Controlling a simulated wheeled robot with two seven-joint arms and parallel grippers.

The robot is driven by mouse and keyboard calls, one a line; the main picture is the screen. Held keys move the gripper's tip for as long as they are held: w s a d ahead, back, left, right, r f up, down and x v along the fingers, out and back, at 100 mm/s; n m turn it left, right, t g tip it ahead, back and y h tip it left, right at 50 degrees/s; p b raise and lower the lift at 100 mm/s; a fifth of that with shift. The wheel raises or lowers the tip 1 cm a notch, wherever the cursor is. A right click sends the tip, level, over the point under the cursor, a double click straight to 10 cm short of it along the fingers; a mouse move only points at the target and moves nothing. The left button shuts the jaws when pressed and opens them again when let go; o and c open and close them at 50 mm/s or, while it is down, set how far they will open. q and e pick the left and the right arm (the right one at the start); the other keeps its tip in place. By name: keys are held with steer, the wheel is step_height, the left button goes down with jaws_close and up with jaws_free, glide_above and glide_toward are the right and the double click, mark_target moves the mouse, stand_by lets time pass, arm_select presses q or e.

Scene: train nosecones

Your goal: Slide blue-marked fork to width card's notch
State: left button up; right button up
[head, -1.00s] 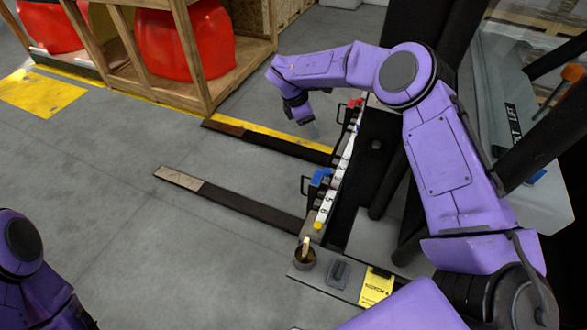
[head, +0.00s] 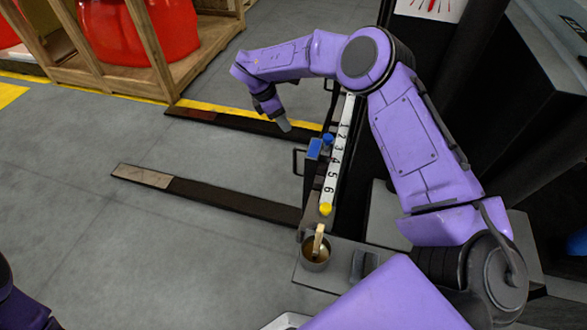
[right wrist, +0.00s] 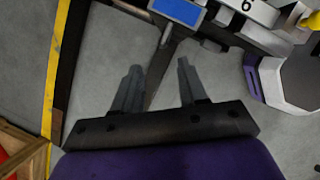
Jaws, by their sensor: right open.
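The near fork (head: 210,196) and the far fork (head: 235,128) are dark flat bars reaching left over the floor. A blue marker (head: 315,149) with a black handle (head: 298,161) sits beside a white numbered scale (head: 333,172); the blue marker also shows at the top of the right wrist view (right wrist: 178,11). My right gripper (head: 285,126) is open and empty, pointing down left of the scale, apart from the blue marker. Its spread fingers show in the wrist view (right wrist: 159,78). No card with a notch can be made out. My left gripper is out of view.
A yellow knob (head: 326,209) ends the scale. A metal cup (head: 316,257) with a brush stands on the ledge in front. A wooden crate (head: 155,90) holding red shapes stands at back left. Open floor lies left of the forks.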

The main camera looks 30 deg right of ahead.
steer(key=b, duration=0.5)
glide_toward(295, 155)
steer(key=x, duration=0.7)
steer(key=b+x, duration=0.1)
steer(key=x, duration=0.3)
steer(key=shift+w, duration=0.4)
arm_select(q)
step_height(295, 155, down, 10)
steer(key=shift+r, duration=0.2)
